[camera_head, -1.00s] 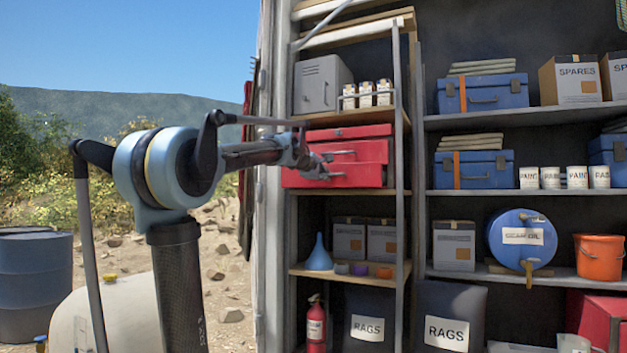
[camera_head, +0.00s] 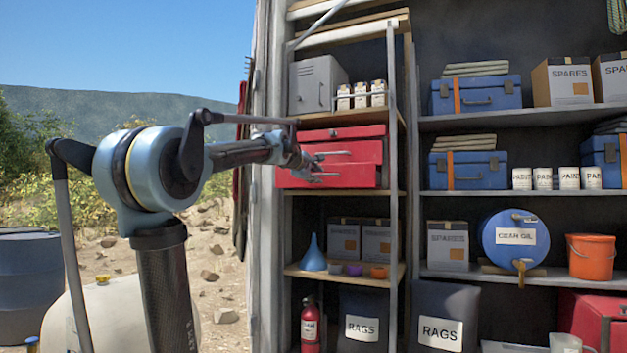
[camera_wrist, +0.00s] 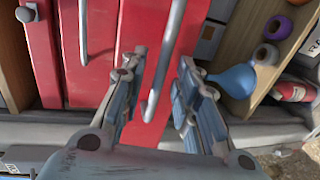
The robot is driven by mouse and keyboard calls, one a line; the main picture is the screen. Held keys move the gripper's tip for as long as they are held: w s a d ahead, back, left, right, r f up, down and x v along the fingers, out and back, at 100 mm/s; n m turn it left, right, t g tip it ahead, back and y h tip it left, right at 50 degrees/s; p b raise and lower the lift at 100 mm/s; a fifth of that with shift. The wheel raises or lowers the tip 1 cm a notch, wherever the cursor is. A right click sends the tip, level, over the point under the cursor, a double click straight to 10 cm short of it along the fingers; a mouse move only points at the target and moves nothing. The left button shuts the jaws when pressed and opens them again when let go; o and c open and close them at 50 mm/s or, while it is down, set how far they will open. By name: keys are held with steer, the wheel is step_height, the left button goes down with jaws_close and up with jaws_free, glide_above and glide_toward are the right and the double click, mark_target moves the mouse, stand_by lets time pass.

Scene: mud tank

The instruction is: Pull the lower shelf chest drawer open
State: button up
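The red drawer chest (camera_head: 345,133) stands on the middle shelf of the narrow rack, and its drawer faces show close up in the wrist view (camera_wrist: 48,55). The lower drawer (camera_head: 300,178) seems to stand out a little past the drawer above it. Its grey bar handle (camera_wrist: 168,50) runs between the fingers of my gripper (camera_wrist: 160,78). My gripper is open, with a gap on both sides of the handle. In the head view my gripper (camera_head: 316,167) is in front of the chest's drawers; its fingertips are small there.
Below the chest, a shelf holds a blue funnel (camera_head: 313,254), small coloured rings and boxes (camera_head: 345,238). A rack post (camera_head: 393,180) stands just right of the chest. A fire extinguisher (camera_head: 310,325) stands lower down. Open ground lies to the left.

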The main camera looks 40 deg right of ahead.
steer(key=v, duration=1)
steer(key=shift+a, duration=0.25)
steer(key=shift+w+f, duration=0.1)
steer(key=a+f+m+g+y, duration=0.15)
steer(key=a+f+y, duration=0.25)
steer(key=a+f, duration=1.1)
steer(key=a+f+m+t+y, duration=0.1)
steer(key=a+f+m+y, duration=0.2)
steer(key=a+f, duration=1.1)
steer(key=s+a+f+g+y, duration=0.1)
steer(key=s+a+f, duration=0.4)
steer(key=f, duration=0.6)
steer(key=s+a+f+g+y, duration=0.2)
steer(key=s+a+f, duration=0.4)
steer(key=f, duration=0.4)
steer(key=s+a+f+g+y, duration=0.1)
steer(key=s+a+f+y, duration=0.2)
steer(key=f, duration=0.8)
steer(key=s+a, duration=0.2)
steer(key=a, duration=0.2)
steer(key=shift+s+a+f+m+y, duration=0.2)
steer(key=shift+s+f+m+y, duration=0.1)
steer(key=shift+s+m+y, duration=0.1)
